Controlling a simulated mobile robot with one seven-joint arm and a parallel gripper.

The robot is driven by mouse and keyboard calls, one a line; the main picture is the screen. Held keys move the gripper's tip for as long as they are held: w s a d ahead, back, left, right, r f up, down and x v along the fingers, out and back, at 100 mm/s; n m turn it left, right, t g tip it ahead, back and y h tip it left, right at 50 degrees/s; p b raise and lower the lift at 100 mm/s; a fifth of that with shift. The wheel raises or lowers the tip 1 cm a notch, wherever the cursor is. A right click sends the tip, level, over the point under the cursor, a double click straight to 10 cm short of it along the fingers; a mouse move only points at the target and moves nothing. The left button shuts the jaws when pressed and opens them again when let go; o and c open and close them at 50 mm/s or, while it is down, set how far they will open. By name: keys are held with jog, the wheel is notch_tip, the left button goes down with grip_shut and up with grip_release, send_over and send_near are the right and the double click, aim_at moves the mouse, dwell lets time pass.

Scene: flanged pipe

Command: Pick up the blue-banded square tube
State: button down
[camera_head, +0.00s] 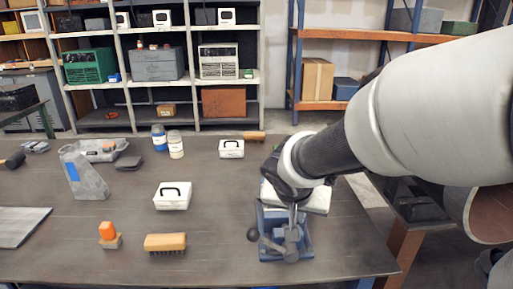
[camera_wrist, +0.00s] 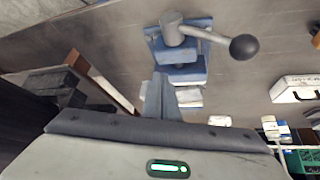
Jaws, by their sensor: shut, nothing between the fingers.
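A grey, angled square tube (camera_head: 88,180) with a blue patch on its side stands at the left of the table in the head view. It appears to be the blue-banded tube; its blue mark shows on only part of it. My gripper (camera_head: 292,212) is far to its right, directed down over a blue vise (camera_head: 288,246), and is shut and empty. In the wrist view the fingers (camera_wrist: 157,97) show close together beside the vise (camera_wrist: 186,72). I cannot make out the tube in the wrist view.
The vise has a grey handle with a dark knob (camera_head: 253,234). White boxes (camera_head: 172,196) (camera_head: 231,149), a brush (camera_head: 165,242), an orange-topped item (camera_head: 108,234) and two jars (camera_head: 175,145) stand on the table (camera_head: 215,265). A grey plate (camera_head: 20,226) lies at the left edge. Shelves stand behind.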

jog(key=shift+t, duration=0.3)
jog(key=w+a+f, duration=0.1)
jog(key=w, duration=0.1)
jog(key=w+a+f, duration=0.1)
jog(key=w+a, duration=0.1)
jog(key=shift+a+f, duration=0.2)
jog(key=shift+f, duration=0.15)
jog(key=w+d+p, duration=0.1)
jog(key=w, duration=0.2)
jog(key=w+d+f+p, duration=0.1)
jog(key=w+d, duration=0.1)
jog(key=w, duration=0.2)
jog(key=w+d+f+p, duration=0.1)
jog(key=w, duration=0.3)
jog(key=shift+d, duration=0.25)
jog(key=shift+s, duration=0.1)
